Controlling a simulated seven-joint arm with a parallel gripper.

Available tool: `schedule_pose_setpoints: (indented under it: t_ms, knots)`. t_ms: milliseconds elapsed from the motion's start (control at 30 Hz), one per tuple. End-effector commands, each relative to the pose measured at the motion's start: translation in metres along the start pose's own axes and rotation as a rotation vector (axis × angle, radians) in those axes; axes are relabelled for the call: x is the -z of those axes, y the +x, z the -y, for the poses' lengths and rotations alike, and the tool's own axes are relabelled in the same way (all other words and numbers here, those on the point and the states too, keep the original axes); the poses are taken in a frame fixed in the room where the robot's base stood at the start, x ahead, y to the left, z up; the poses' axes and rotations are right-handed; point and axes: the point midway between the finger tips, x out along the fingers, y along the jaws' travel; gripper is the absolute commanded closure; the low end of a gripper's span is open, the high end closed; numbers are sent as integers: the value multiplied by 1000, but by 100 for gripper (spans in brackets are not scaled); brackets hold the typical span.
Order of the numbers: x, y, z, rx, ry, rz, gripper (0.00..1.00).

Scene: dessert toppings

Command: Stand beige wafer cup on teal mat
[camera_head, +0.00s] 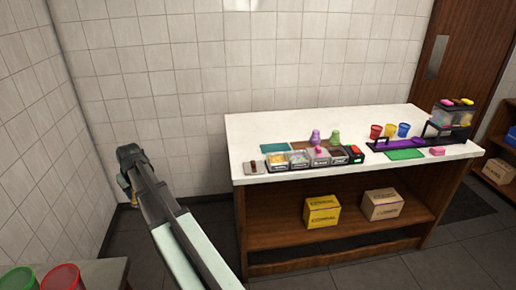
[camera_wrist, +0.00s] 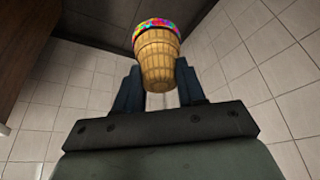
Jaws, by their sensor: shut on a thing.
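The beige wafer cup (camera_wrist: 158,62) has a rim covered in multicoloured sprinkles. In the wrist view it sits between the two dark fingers of my gripper (camera_wrist: 160,85), which is shut on it. In the head view my gripper (camera_head: 127,183) is at the left, out over the floor and well away from the counter; the cup is mostly hidden there behind my arm. The teal mat (camera_head: 274,148) lies flat on the white counter near its left end, with nothing standing on it.
On the counter (camera_head: 255,125), a brown mat (camera_head: 299,145) adjoins the teal one. Red, yellow and blue cups, a green mat (camera_head: 405,154) and a dispenser (camera_head: 452,118) are at right.

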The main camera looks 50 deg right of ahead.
Motion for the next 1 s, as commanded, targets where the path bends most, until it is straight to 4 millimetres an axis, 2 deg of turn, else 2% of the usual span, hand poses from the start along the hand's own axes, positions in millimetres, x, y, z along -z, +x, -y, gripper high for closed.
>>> schedule_pose_setpoints:
  t_ms: [33,467,733,1000]
  knots:
    - [7,-2,-21,-5,14,0,78]
    - [21,-29,-176,-30,86,4,78]
    - [14,-55,-277,-46,129,3,78]
    - [-5,-87,-378,-62,171,-1,78]
